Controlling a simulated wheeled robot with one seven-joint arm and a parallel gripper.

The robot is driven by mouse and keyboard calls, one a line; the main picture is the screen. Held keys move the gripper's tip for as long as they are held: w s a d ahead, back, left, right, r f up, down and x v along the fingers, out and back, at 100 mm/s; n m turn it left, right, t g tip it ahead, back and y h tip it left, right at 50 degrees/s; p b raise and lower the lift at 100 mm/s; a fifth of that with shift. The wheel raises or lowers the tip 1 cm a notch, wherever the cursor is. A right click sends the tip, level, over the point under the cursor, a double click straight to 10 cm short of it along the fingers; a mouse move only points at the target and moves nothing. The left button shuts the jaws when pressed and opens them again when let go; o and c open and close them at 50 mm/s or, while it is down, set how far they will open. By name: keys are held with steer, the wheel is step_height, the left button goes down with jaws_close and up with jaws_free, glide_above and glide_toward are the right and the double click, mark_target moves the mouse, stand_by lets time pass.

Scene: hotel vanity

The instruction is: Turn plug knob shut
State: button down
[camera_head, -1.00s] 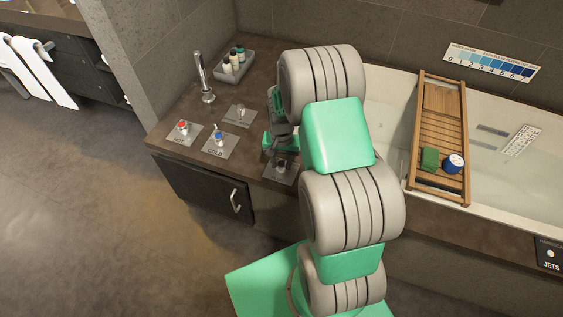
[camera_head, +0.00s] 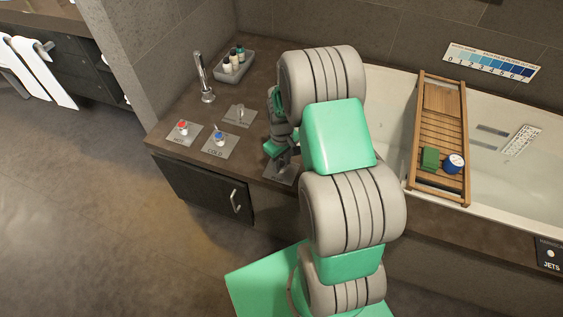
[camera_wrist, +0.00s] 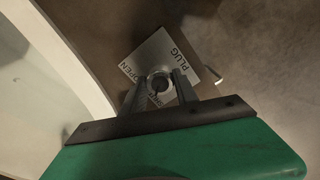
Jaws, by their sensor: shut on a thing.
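Part of the plate's lettering is hidden by the fingers. In the head view my gripper (camera_head: 280,150) is over the plug plate (camera_head: 279,175) at the counter's front right, and my arm hides much of it; the knob itself cannot be made out there.
A red-topped hot knob (camera_head: 183,126) and a blue-topped cold knob (camera_head: 219,139) stand left of my gripper. A spout (camera_head: 205,80) and a bottle tray (camera_head: 234,65) are further back. The bathtub (camera_head: 390,100) with a wooden caddy (camera_head: 439,120) lies to the right.

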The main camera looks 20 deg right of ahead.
mark_target(282, 163)
steer(key=shift+n, duration=0.8)
steer(key=c, duration=0.9)
jaws_free()
steer(key=shift+c, duration=0.2)
step_height(282, 163, up, 8)
steer(key=shift+f+p, duration=0.1)
steer(key=shift+p, duration=0.2)
